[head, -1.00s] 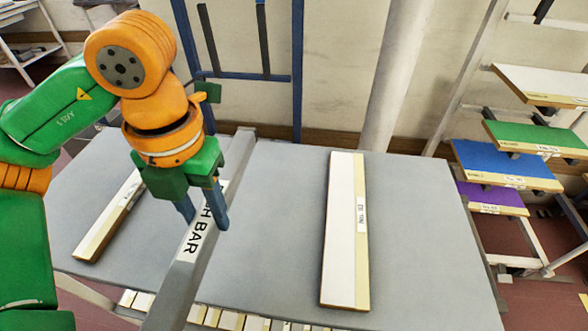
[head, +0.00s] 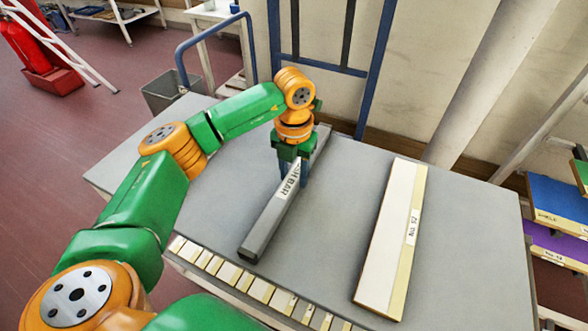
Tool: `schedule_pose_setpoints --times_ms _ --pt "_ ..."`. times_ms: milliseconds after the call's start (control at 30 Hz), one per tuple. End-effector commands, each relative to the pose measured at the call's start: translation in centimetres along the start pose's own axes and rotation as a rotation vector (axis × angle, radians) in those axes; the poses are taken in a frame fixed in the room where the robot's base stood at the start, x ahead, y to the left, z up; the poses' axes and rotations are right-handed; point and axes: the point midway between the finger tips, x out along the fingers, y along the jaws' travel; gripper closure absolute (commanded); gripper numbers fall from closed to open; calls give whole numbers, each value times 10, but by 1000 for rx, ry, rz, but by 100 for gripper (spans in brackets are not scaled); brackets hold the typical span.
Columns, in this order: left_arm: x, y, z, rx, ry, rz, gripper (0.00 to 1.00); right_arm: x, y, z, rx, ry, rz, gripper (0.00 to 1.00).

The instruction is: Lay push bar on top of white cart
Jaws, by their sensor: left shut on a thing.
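The push bar (head: 265,227) is a long grey bar with a white lettered label. It lies lengthwise over the middle of the grey table (head: 345,235). My left gripper (head: 293,184) points down and is shut on the bar around its label, hiding part of the lettering. I cannot tell whether the bar touches the table or is just above it. A white stand (head: 216,14) shows at the top, partly behind a blue rail; I cannot tell whether it is the white cart. My right gripper is not in view.
A white and cream board (head: 392,235) lies on the table right of the bar. Cream blocks (head: 257,290) line the front edge. A blue upright frame (head: 322,65) stands behind. Coloured shelves (head: 558,198) are at right. Red floor (head: 60,150) is open at left.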

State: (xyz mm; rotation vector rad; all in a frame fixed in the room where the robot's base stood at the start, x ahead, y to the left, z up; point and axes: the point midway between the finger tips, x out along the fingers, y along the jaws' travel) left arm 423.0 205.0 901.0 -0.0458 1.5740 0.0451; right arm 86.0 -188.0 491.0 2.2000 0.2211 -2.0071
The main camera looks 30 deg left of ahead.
Motion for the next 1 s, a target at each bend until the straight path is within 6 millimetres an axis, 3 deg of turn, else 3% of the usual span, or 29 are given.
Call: schedule_pose_setpoints --times_ms 333,367,467,833,1000 --pt "5 0 0 0 -3 -1 100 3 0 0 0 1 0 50" --pt "5 0 0 0 -2 0 51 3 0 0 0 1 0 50" --pt "4 0 0 0 -2 0 27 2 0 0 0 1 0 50" --pt "-3 0 1 -1 -4 -1 27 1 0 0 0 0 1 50" --pt "-40 -1 1 -1 -8 -1 27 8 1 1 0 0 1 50"
